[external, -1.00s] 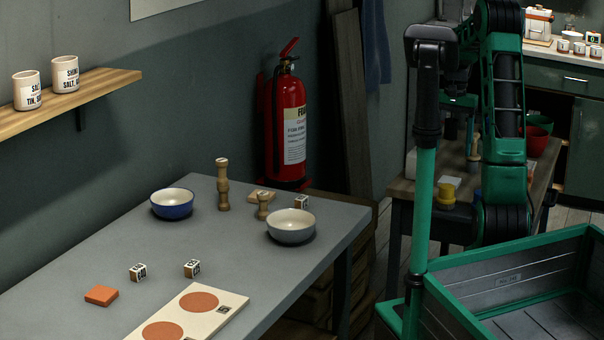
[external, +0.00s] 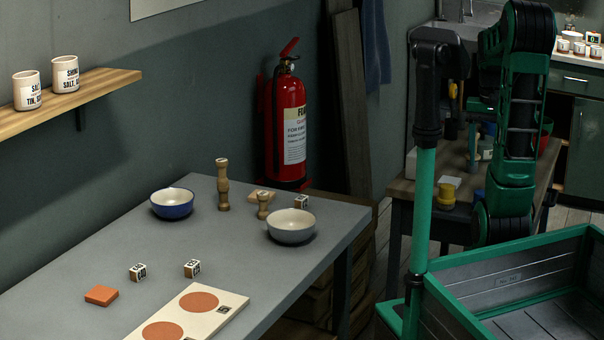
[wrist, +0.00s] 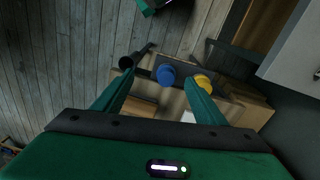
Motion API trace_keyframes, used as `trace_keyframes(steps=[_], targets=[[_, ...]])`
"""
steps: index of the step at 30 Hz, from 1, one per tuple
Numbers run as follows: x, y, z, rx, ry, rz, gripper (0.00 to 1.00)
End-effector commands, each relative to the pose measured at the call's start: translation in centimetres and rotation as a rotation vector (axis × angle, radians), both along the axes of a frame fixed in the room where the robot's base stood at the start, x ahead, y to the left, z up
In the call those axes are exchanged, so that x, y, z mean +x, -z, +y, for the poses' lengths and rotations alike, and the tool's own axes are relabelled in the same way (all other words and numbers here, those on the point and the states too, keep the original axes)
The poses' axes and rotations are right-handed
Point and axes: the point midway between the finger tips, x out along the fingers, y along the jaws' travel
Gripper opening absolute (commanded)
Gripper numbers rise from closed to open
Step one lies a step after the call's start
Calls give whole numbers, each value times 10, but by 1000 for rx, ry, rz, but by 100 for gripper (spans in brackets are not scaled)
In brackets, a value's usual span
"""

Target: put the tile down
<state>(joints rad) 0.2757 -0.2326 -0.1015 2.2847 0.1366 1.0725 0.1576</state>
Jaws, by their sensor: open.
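An orange square tile (external: 101,295) lies flat on the grey table (external: 60,270), near its front left.
The table also holds a blue bowl (external: 172,204), a grey bowl (external: 291,226), wooden pegs (external: 223,185), marked cubes (external: 192,268) and a cream board (external: 213,315) with orange discs. A workbench (external: 405,188) stands behind my arm. Bare table lies between cubes and bowls.

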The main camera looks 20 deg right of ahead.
Motion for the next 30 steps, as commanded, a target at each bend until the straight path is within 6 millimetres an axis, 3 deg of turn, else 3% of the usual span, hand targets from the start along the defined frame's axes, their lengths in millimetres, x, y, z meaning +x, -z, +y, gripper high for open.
trace_keyframes(steps=[1, 3, 6, 10, 16, 29, 30], targets=[[-25, 4, 5, 5, -14, -4, 65], [-54, 12, 11, 16, -34, -6, 65], [-87, 23, 19, 31, -61, -8, 65], [-113, 35, 26, 48, -86, -10, 65], [-125, 41, 30, 55, -98, -11, 65], [-124, 40, 30, 55, -97, -10, 65], [-114, 44, 30, 55, -96, 0, 65]])
